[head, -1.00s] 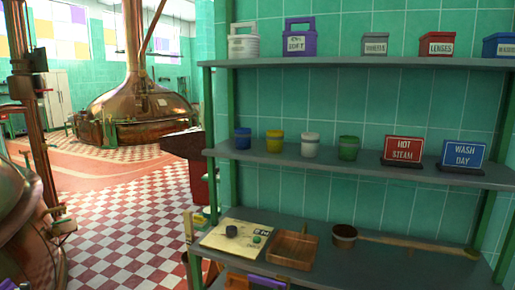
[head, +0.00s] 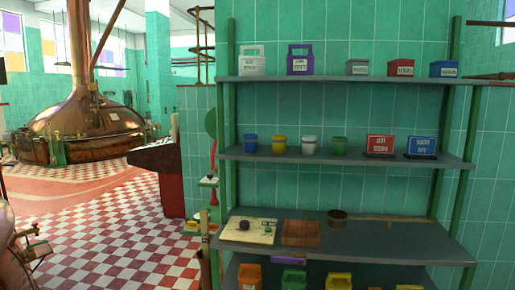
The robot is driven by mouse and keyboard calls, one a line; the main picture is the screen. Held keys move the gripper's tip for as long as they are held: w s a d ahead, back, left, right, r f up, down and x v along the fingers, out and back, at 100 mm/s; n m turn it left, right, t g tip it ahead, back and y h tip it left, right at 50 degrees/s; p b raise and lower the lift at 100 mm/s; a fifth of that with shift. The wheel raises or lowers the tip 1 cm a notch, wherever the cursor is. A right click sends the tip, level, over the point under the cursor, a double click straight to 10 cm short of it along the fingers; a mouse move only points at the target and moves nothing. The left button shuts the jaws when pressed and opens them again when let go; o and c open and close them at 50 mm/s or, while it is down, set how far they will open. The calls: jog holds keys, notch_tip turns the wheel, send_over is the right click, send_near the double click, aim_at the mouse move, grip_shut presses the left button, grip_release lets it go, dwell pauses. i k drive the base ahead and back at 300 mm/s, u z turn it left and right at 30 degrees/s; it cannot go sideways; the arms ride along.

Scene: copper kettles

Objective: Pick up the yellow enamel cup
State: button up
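The yellow enamel cup (head: 279,145) stands upright on the middle shelf (head: 345,157) of a grey and green rack in the head view. A blue cup (head: 250,144) is close on its left. A white cup (head: 309,145) is on its right, with a green cup (head: 339,146) beyond that. The front of the yellow cup is unobstructed. My gripper is not in view.
Red (head: 380,145) and blue (head: 422,147) signs stand right of the cups. Labelled boxes line the top shelf (head: 345,79). A board (head: 249,231), a wooden tray (head: 301,233) and a long-handled dipper (head: 338,217) lie below. Checkered floor (head: 95,230) is open at left.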

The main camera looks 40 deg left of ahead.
aim_at(278, 141)
jog(key=u, duration=1.55)
